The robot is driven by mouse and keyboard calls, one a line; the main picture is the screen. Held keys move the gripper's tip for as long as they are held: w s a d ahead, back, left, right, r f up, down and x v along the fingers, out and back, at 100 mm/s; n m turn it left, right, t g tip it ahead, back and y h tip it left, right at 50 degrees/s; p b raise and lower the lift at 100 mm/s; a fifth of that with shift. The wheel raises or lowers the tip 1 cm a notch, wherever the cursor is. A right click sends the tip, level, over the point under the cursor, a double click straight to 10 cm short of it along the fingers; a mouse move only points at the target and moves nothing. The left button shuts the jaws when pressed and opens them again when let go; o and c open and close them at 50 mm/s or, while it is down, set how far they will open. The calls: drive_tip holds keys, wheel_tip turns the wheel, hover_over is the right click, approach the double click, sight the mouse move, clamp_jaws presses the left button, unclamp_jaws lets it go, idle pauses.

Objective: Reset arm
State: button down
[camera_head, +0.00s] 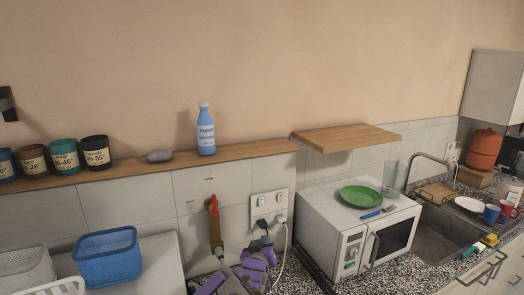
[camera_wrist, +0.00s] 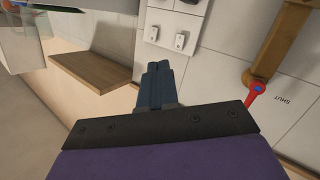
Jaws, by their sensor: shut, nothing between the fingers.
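My gripper (camera_wrist: 156,72) shows in the wrist view as two dark blue-grey fingers side by side, shut with nothing between them. In the head view my purple and dark arm end (camera_head: 256,262) is low at bottom centre, in front of the tiled wall and below the white socket panel (camera_head: 270,210). The fingertips are hard to make out there. The brown pipe (camera_head: 215,232) with a red valve handle (camera_head: 213,206) stands just left of my arm. In the wrist view the red handle (camera_wrist: 255,93) is right of my fingers and apart from them.
A wooden ledge (camera_head: 130,168) holds a blue bottle (camera_head: 205,135) and several labelled tins. A wooden shelf (camera_head: 345,138) juts out above the microwave (camera_head: 345,240), which carries a green plate (camera_head: 361,196). A blue basket (camera_head: 108,258) is at lower left; the sink (camera_head: 440,240) is at right.

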drive_tip(key=s+d+g+y+b, duration=0.1)
drive_tip(key=s+d+g, duration=0.3)
drive_tip(key=s, duration=1.3)
drive_tip(key=s+d+f+m+g+y+b, duration=0.1)
drive_tip(key=s+d+g, duration=0.4)
drive_tip(key=s, duration=1.2)
drive_tip(key=s+d+f+m+g+y+b, duration=0.1)
drive_tip(key=s+d+g, duration=0.3)
drive_tip(key=s, duration=1.3)
drive_tip(key=g+b, duration=0.1)
drive_tip(key=g, duration=0.3)
drive_tip(key=shift+d+f+g, duration=0.15)
drive_tip(key=shift+d+g, duration=0.1)
drive_tip(key=shift+g, duration=0.15)
drive_tip(key=shift+s, duration=0.1)
